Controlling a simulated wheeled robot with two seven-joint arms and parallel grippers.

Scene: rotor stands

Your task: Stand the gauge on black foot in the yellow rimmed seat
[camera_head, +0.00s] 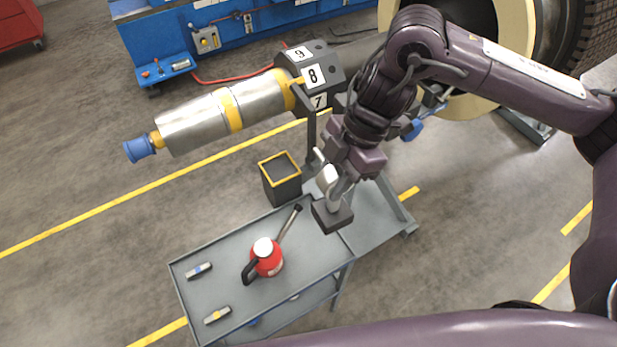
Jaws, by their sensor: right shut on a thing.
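The gauge on its black foot (332,215) is in my right gripper (335,183). The gripper is shut on its pale upper part and hides some of it. The foot is at the bottom, over the grey cart's right part; I cannot tell whether it touches the cart. The yellow rimmed seat (284,191) is a dark, box-shaped holder with a yellow rim and an empty-looking top. It stands at the cart's far edge, left of the gripper and apart from the gauge. My left gripper is not in view.
The grey cart (222,262) carries a red bottle with a black handle (265,257), a dark-ended rod (290,222) and two small labelled bars (199,270) (217,315). A silver shaft with a numbered hub (313,75) extends above. A blue bench (235,35) stands behind.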

